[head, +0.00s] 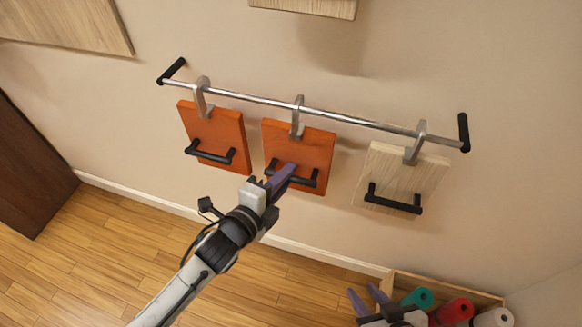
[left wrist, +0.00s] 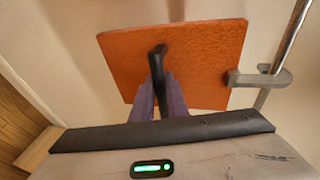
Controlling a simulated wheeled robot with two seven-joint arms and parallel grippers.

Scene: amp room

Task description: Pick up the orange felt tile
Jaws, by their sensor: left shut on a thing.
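An orange tile (head: 313,150) with a black bar handle (head: 312,182) hangs by a grey hook in the middle of a metal rail. In the left wrist view this tile (left wrist: 205,60) has a fine speckled, felt-like face. My left gripper (head: 290,168) is shut on its handle, whose end (left wrist: 157,58) shows between the purple fingers. The hook still appears to be over the rail. Another orange tile (head: 222,128) hangs to the left; its surface is hard to tell. My right gripper (head: 367,296) is open and empty at the bottom right.
The rail (head: 350,120) runs along the wall between black end brackets. A pale wooden tile (head: 395,170) with a black handle hangs at its right. A wooden box (head: 440,286) of coloured rolls stands below right. Wooden panels are on the wall above. Floor at lower left is clear.

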